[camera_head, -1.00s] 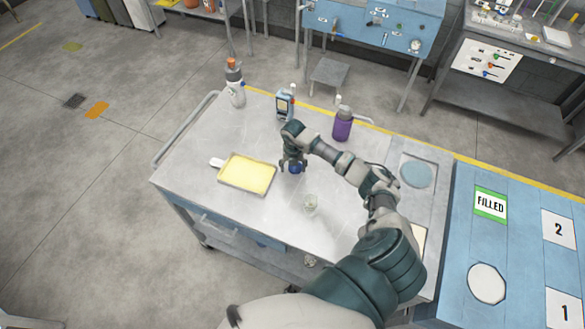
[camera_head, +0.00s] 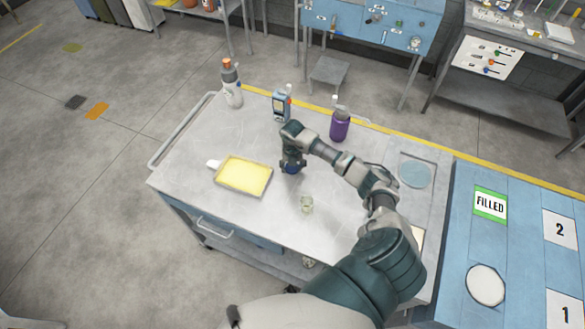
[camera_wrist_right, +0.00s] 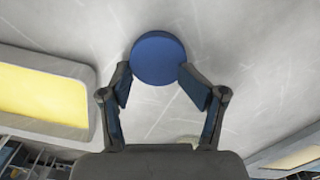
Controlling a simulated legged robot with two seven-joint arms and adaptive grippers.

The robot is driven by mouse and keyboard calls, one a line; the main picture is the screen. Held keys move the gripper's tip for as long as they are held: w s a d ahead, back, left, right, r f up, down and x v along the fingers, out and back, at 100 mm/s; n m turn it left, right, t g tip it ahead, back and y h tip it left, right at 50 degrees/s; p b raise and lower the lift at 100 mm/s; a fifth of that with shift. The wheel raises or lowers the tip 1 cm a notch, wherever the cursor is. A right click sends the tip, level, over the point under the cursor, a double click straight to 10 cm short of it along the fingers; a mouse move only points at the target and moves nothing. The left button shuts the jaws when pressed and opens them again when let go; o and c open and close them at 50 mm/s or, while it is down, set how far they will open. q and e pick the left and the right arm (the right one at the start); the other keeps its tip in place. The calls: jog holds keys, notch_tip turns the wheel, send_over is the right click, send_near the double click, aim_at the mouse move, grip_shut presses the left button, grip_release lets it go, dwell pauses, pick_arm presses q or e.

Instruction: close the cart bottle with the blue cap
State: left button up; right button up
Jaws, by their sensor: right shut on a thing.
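The blue cap (camera_head: 291,169) is at the tabletop near the middle of the cart (camera_head: 240,118). My right gripper (camera_head: 291,166) points down over it and is shut on it. In the right wrist view the round blue cap (camera_wrist_right: 158,58) sits between the two fingertips (camera_wrist_right: 158,82). Whether it is clear of the tabletop I cannot tell. A small clear open bottle (camera_head: 306,204) stands upright on the cart, a little nearer to me than the gripper and apart from it. My left gripper is not in view.
A yellow tray (camera_head: 215,180) lies left of the gripper. A blue worktop (camera_head: 462,240) adjoins at right.

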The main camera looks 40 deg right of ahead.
aim_at(291, 169)
jog(key=shift+f, duration=0.15)
jog(key=shift+c, duration=0.3)
jog(key=shift+a, duration=0.1)
jog(key=shift+c, duration=1)
jog(key=shift+w+r, duration=0.1)
jog(key=shift+r, duration=0.5)
jog(key=c, duration=0.4)
notch_tip(291, 169, up, 2)
jog(key=shift+r+b, duration=0.15)
jog(key=shift+b, duration=0.4)
grip_shut()
jog(key=s+a, duration=0.2)
jog(key=a, duration=0.2)
jog(key=s+a+r+b, duration=0.1)
jog(key=s+a, duration=0.1)
jog(key=a, duration=0.3)
jog(key=s+a+b, duration=0.1)
jog(key=s+a, duration=0.2)
jog(key=a, duration=0.2)
jog(key=shift+s+a+r, duration=0.1)
jog(key=shift+a+r, duration=0.15)
jog(key=shift+r, duration=0.1)
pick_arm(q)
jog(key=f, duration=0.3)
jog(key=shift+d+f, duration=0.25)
pick_arm(e)
jog(key=shift+d, duration=0.15)
